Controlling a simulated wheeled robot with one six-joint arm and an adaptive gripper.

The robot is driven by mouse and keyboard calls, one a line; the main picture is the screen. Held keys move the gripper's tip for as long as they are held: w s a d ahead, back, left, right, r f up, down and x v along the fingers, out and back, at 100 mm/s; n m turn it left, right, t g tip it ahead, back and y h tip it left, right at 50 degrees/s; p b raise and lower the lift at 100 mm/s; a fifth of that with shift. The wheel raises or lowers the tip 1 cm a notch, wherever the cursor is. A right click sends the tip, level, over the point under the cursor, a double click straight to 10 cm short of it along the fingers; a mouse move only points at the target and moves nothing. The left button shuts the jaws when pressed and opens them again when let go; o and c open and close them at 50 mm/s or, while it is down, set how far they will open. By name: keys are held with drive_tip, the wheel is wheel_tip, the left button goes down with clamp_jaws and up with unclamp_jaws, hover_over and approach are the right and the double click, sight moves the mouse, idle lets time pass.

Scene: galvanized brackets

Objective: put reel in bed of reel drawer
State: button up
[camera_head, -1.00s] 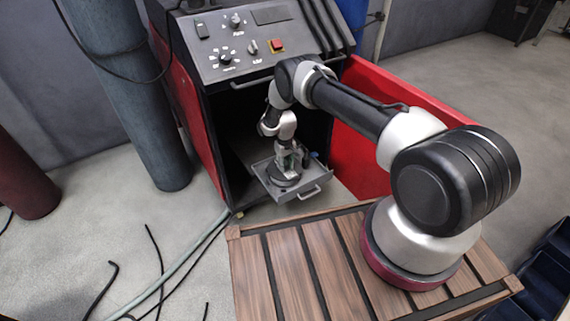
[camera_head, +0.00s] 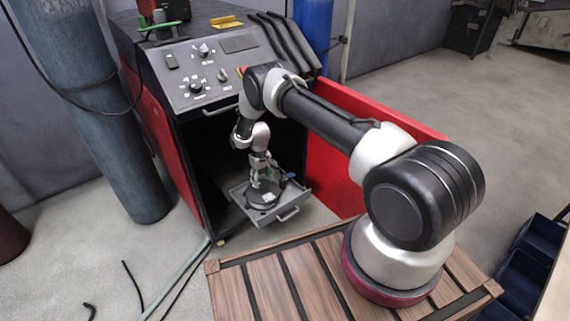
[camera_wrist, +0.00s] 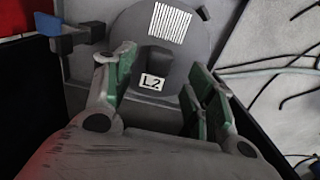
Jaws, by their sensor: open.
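The reel (camera_head: 262,199) is a dark grey disc lying flat in the open grey drawer (camera_head: 289,215). In the wrist view the reel (camera_wrist: 199,55) shows a barcode patch, an "L2" label and a dark central post. My gripper (camera_head: 261,180) is above the reel, pointing down. In the wrist view my gripper (camera_wrist: 160,75) is open, its green-padded fingers apart on either side of the post and label, with nothing held. The fingers and palm hide the near part of the reel, so I cannot tell how fully it is seated in the bed.
The drawer projects from the dark opening of a red and black machine (camera_head: 180,165). A blue lever (camera_wrist: 72,30) stands at the drawer's side. A red panel (camera_head: 335,165) is to the right. Cables lie on the floor to the left.

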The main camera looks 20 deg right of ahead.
wheel_tip(320, 180, up, 2)
drive_tip(key=shift+w+r, duration=0.1)
drive_tip(key=shift+r, duration=0.1)
drive_tip(key=s+d+r+m, duration=0.1)
drive_tip(key=s+d+r, duration=0.2)
drive_tip(key=s+r, duration=0.5)
drive_tip(key=s+d+r+m, duration=0.2)
drive_tip(key=s+d+r, duration=0.1)
drive_tip(key=s+r, duration=0.5)
wheel_tip(320, 180, up, 4)
drive_tip(key=shift+s+f, duration=0.15)
drive_tip(key=shift+s, duration=0.1)
drive_tip(key=s+d+g, duration=0.1)
drive_tip(key=s+g, duration=0.1)
drive_tip(key=s, duration=0.4)
drive_tip(key=s+d+r+t, duration=0.2)
drive_tip(key=s+r, duration=0.5)
drive_tip(key=r, duration=0.6)
drive_tip(key=s+d+r+t, duration=0.2)
drive_tip(key=s+r, duration=0.6)
drive_tip(key=r, duration=0.5)
drive_tip(key=s+d+r+t, duration=0.2)
drive_tip(key=s+r, duration=0.6)
drive_tip(key=r, duration=0.5)
drive_tip(key=shift+s+d+r+m, duration=0.15)
drive_tip(key=shift+s+d+m, duration=0.15)
drive_tip(key=shift+d, duration=0.6)
